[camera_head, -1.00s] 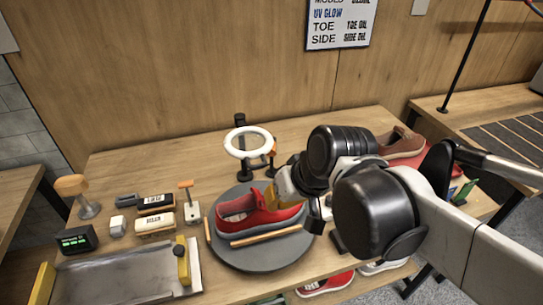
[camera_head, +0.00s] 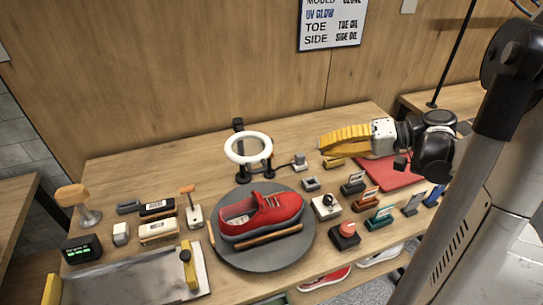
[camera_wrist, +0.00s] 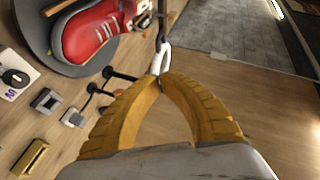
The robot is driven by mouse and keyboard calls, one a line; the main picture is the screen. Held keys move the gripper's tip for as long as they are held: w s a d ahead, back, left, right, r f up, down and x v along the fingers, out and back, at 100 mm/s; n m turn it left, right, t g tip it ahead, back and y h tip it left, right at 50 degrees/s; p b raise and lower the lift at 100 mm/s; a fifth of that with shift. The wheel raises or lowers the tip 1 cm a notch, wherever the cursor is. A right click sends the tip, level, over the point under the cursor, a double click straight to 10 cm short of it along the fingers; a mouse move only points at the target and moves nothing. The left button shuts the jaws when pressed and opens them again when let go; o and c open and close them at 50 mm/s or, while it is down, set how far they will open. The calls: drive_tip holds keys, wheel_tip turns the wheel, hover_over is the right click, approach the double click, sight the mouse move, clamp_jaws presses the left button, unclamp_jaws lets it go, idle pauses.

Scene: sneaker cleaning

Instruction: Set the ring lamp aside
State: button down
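The ring lamp is a white upright ring (camera_head: 230,149) on a black stand with a post, near the back of the table behind the turntable. It also shows nearly edge-on in the wrist view (camera_wrist: 156,66), just beyond my fingertips. My gripper (camera_head: 322,145) has yellow ribbed fingers and is to the right of the lamp, pointing left at it, with a clear gap between. In the wrist view the fingertips (camera_wrist: 162,83) meet with nothing seen held between them.
A red sneaker (camera_head: 280,207) rests on the grey round turntable (camera_head: 235,257) in front of the lamp. Small blocks and labelled stands crowd the right, beside a red mat (camera_head: 382,176). Brushes and a metal tray (camera_head: 120,276) are at left. Bare tabletop (camera_head: 160,165) lies left of the lamp.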

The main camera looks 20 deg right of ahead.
drive_tip(key=shift+a, duration=0.1)
drive_tip(key=b, duration=0.3)
approach(266, 157)
drive_tip(key=x, duration=0.5)
drive_tip(key=shift+a+r, duration=0.1)
drive_tip(key=shift+a, duration=0.15)
drive_tip(key=a, duration=0.1)
drive_tip(key=s+a+f+b, duration=0.1)
drive_tip(key=shift+a+f, duration=0.15)
drive_tip(key=shift+a, duration=0.25)
